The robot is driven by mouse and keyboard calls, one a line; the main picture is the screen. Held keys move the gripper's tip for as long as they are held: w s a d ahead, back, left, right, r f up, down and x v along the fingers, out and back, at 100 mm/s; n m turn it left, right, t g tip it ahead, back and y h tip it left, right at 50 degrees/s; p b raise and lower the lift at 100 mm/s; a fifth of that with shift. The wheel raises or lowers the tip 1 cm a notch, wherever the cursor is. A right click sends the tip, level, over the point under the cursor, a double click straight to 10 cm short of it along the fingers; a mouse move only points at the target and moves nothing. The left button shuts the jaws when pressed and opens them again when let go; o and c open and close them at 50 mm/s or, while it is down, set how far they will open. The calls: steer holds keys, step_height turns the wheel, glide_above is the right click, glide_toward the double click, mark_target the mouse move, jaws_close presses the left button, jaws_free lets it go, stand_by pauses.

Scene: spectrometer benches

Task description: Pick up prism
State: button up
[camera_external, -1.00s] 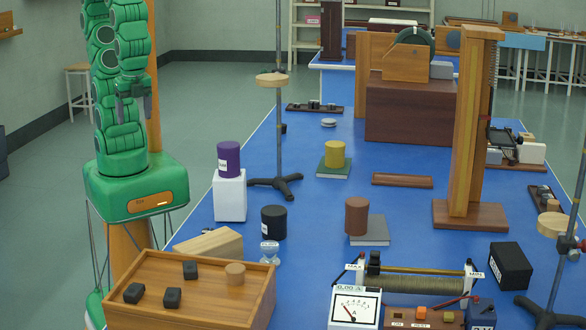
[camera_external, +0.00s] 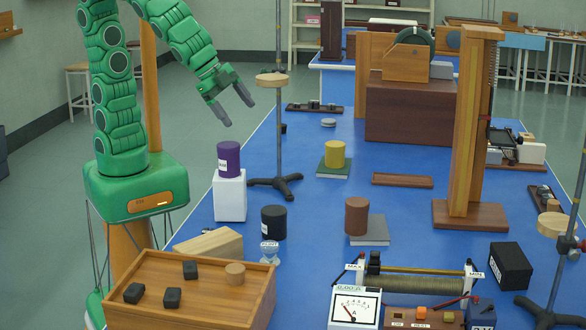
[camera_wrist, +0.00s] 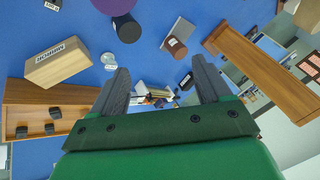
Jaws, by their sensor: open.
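No object is clearly readable as a prism. A small clear glass piece (camera_external: 269,257) with a white label stands on the blue bench, just right of the wooden tray's back corner. Its label is too small to read, and I cannot make out its exact shape. It also shows in the wrist view (camera_wrist: 109,59), left of the upper end of the left finger. My gripper (camera_external: 237,111) is open and empty, high above the bench's left edge, well above and behind the glass piece. Its two fingers show spread apart in the wrist view (camera_wrist: 160,66).
A wooden block (camera_external: 212,242), black cylinder (camera_external: 274,223) and purple cylinder (camera_external: 229,160) on a white block (camera_external: 230,198) stand near the glass piece. A wooden tray (camera_external: 190,302) holds small weights. A thin stand (camera_external: 279,130) rises right of my gripper.

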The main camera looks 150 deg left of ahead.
steer(key=w+a+r+m+t+y, duration=0.1)
steer(key=w+a+t, duration=0.1)
steer(key=w+a, duration=0.35)
steer(key=w+a+m+t, duration=0.1)
steer(key=w+a+t, duration=0.15)
steer(key=w, duration=0.65)
steer(key=w+a+f+m+t+h, duration=0.25)
steer(key=w+f+m, duration=0.3)
steer(key=w, duration=0.55)
steer(key=m+g+h, duration=0.2)
steer(key=m+h, duration=0.2)
steer(key=h, duration=0.6)
glide_above(270, 243)
steer(key=w+a, duration=0.5)
steer(key=a, duration=0.2)
step_height(270, 243, down, 16)
steer(key=s+d+f+g+h, duration=0.1)
steer(key=s+d+f+h, duration=0.1)
steer(key=s+d+f+m+g+h, duration=0.1)
steer(key=s+d+f, duration=0.2)
steer(key=shift+s+h, duration=0.35)
steer(key=shift+s+f, duration=0.3)
steer(key=shift+f, duration=0.15)
steer(key=shift+r+x, duration=0.2)
steer(key=shift+x, duration=2.3)
steer(key=shift+d, duration=0.15)
